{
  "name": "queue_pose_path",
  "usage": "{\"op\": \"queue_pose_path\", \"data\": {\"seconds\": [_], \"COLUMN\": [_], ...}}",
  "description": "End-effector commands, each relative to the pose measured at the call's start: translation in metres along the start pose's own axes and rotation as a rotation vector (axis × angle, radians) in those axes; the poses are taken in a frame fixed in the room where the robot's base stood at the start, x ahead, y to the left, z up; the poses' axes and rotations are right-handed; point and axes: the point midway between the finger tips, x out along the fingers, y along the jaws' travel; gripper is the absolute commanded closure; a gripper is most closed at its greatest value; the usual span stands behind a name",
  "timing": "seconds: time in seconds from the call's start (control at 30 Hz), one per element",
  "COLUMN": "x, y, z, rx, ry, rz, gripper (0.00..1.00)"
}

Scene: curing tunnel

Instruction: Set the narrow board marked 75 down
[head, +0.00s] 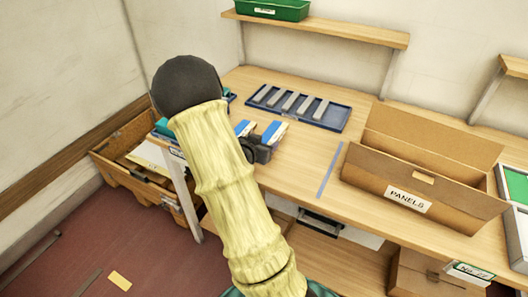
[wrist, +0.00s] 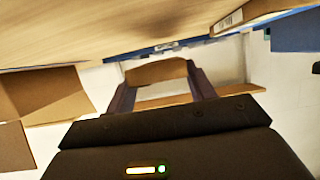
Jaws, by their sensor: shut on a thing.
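My gripper (head: 262,150) shows as a dark shape over the left part of the workbench, partly hidden behind my arm. In the wrist view my gripper (wrist: 160,80) has its two dark fingers on either side of a tan piece, the narrow board (wrist: 156,72), and is shut on it. No 75 marking can be read on it. In the head view the board cannot be made out. Two blue-and-white pieces (head: 273,131) show right at the gripper; I cannot tell whether they belong to it. Whether the board touches the bench top is not clear.
The workbench (head: 300,165) carries a blue tray (head: 338,118) with several grey strips, a blue line (head: 330,172) and an open cardboard box marked PANELS (head: 375,185). A wooden crate (head: 120,170) stands at the left. A shelf (head: 330,25) holds a green bin (head: 272,10).

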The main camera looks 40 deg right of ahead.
Motion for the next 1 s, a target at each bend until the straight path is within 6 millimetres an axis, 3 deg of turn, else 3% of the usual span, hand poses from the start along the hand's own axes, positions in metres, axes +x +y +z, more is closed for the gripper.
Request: {"op": "queue_pose_path", "data": {"seconds": [0.2, 0.7, 0.73, 0.8, 1.0], "x": [0.013, 0.015, 0.015, 0.015, 0.015], "y": [0.001, 0.0, -0.001, -0.001, 0.0], "z": [0.03, 0.038, 0.037, 0.037, 0.037], "rx": [-0.004, -0.001, -0.001, -0.001, -0.001], "ry": [-0.002, -0.001, -0.001, -0.001, -0.001], "rz": [0.002, -0.001, -0.001, -0.001, -0.001], "gripper": [0.69, 0.69, 0.4, 0.26, 0.24]}}
